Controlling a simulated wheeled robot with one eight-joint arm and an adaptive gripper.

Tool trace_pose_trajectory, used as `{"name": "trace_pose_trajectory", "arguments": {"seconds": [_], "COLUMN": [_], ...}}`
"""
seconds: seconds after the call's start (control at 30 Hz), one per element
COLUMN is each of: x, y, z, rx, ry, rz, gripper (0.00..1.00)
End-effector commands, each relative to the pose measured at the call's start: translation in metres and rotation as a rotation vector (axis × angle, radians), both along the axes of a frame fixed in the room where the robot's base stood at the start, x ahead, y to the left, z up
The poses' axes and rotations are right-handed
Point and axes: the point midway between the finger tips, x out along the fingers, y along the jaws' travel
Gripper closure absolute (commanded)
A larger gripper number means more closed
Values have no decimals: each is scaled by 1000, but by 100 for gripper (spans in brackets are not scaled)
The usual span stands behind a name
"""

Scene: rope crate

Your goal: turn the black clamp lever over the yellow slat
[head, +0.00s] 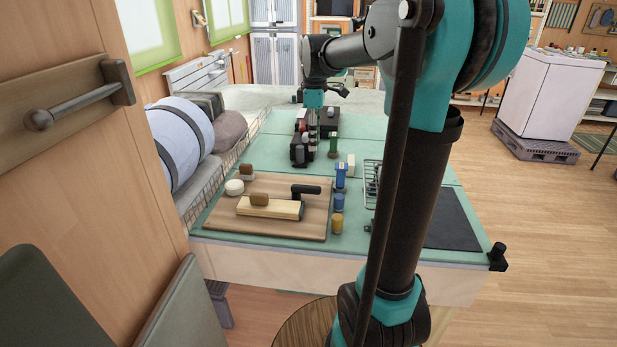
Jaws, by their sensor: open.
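The black clamp lever (306,189) stands at the right end of the yellow slat (272,209). The slat lies flat on a brown wooden board (230,219) and has a brown block (259,199) on top. My gripper (314,125) hangs pointing down, farther back over the table, near some dark blocks. It is open, apart from the lever, and small in the view. Its fingertips are hard to make out against the dark blocks.
Blue (341,175) and yellow (337,223) pieces stand right of the board. A white round piece (234,187) sits on its left part. A wire rack (371,176) is partly hidden by my arm. A dark mat (452,222) lies at right. Wire mesh edges the left side.

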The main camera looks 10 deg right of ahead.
Motion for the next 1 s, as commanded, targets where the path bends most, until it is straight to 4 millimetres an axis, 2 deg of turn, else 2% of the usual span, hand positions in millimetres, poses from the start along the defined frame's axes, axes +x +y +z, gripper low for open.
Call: {"name": "trace_pose_trajectory", "arguments": {"seconds": [0.13, 0.27, 0.8, 1.0], "x": [2, 2, 2, 2], "y": [0, 0, 0, 0], "z": [-5, -23, -129, -158], "rx": [0, -1, 0, 0], "ry": [5, 4, 3, 3], "rz": [16, 14, 12, 12], "gripper": [55, 55, 55, 55]}}
